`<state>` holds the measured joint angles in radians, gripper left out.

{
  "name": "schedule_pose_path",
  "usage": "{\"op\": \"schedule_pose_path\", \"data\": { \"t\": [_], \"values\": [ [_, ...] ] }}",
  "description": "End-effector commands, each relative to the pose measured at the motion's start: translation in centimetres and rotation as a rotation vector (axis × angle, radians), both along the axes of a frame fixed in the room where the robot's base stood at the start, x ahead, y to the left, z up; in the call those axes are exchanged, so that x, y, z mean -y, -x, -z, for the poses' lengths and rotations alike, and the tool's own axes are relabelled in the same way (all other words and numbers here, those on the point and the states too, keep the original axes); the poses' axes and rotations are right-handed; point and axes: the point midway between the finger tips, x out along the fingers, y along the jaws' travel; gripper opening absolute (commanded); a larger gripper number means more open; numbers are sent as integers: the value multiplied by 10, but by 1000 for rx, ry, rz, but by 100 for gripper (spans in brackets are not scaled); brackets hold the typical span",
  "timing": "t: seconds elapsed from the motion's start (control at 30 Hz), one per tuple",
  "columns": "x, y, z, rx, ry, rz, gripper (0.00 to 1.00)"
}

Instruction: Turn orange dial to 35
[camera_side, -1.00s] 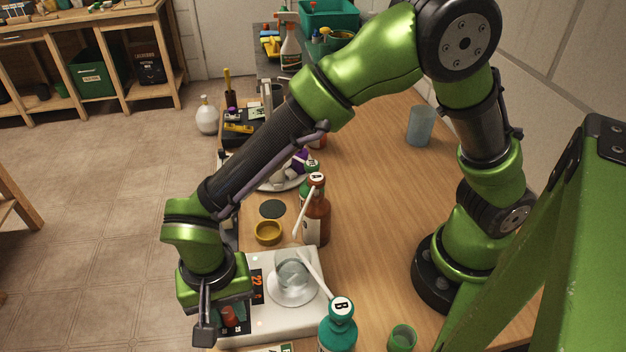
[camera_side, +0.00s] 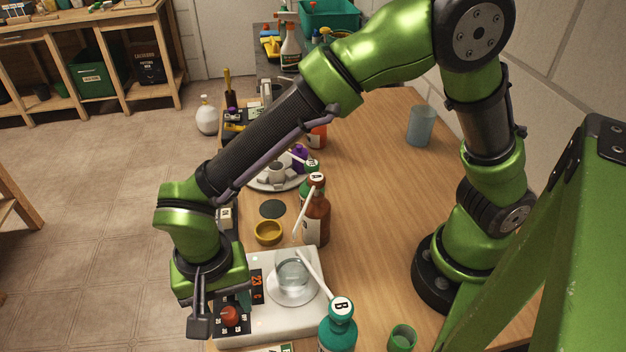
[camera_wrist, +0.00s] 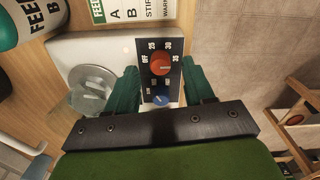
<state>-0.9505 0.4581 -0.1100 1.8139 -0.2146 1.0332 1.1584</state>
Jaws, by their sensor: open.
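The orange dial (camera_side: 231,317) is on the dark front panel of a white hotplate (camera_side: 291,325). In the wrist view the dial (camera_wrist: 160,63) has marks OFF, 25, 30 and 35 around it, and its white pointer line lies toward the right-hand side. A blue dial (camera_wrist: 160,100) is below it on the same panel. My gripper (camera_wrist: 155,87) is open, its green fingers on either side of the panel, apart from the orange dial. In the side view my gripper (camera_side: 202,322) is at the panel's left. A red digital readout (camera_side: 257,283) shows 23.
A glass beaker (camera_side: 292,272) stands on the hotplate. A teal bottle B (camera_side: 338,327) and a brown bottle A (camera_side: 317,220) stand close by with white tubes. A yellow dish (camera_side: 268,232) is behind.

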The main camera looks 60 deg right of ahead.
Motion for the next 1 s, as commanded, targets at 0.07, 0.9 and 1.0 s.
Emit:
{"op": "schedule_pose_path", "data": {
  "t": [0.07, 0.9, 1.0],
  "values": [
    [-1, -1, -20, 4, -6, 0, 53],
    [-1, -1, -147, 1, 0, 0, 53],
    [-1, -1, -147, 1, 0, 0, 53]
  ]
}}
